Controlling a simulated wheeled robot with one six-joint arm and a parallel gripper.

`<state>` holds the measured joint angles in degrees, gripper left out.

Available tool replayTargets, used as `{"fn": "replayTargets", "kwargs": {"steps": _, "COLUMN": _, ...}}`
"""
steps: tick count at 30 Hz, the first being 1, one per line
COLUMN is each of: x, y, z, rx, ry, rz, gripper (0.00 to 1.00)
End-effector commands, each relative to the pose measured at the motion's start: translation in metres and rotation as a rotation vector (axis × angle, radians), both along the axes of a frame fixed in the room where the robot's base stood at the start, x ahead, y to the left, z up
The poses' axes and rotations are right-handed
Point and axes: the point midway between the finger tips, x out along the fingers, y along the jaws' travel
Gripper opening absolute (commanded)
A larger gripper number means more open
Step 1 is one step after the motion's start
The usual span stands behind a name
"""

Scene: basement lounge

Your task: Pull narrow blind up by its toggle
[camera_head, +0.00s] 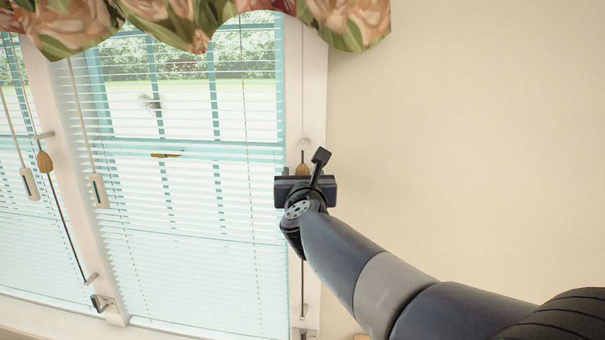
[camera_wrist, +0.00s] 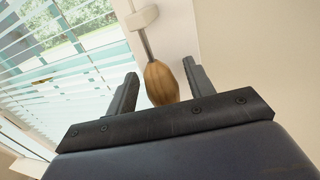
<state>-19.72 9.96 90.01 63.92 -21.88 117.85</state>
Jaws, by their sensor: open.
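The narrow blind (camera_head: 180,215) hangs lowered over the window, its pale slats reaching down to the sill area. A wooden toggle (camera_head: 302,169) hangs on a cord at the right window frame, partly hidden by my gripper in the head view. In the wrist view the toggle (camera_wrist: 161,84) is a brown, acorn-shaped piece hanging below a small white bracket. My gripper (camera_wrist: 160,85) is open, with one finger on each side of the toggle. A gap shows between the toggle and the right finger; the left finger is close to it. I cannot tell whether it touches.
A second wooden toggle (camera_head: 44,162) hangs on a cord at the left post. White cord pulls (camera_head: 99,190) hang in front of the blinds. A floral valance (camera_head: 190,22) runs along the top. The bare wall (camera_head: 470,140) on the right is clear.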

Motion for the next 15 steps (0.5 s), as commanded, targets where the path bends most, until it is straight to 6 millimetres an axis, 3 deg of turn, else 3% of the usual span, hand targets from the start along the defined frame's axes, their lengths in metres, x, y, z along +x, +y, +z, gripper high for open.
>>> {"fn": "replayTargets", "kwargs": {"steps": 10, "x": 0.0033, "y": 0.0001, "z": -0.0006, "rx": -0.001, "ry": 0.001, "rz": 0.001, "gripper": 0.5}}
{"fn": "replayTargets", "kwargs": {"steps": 15, "x": 0.0031, "y": 0.0002, "z": -0.0006, "rx": -0.001, "ry": 0.001, "rz": 0.001, "gripper": 0.36}}
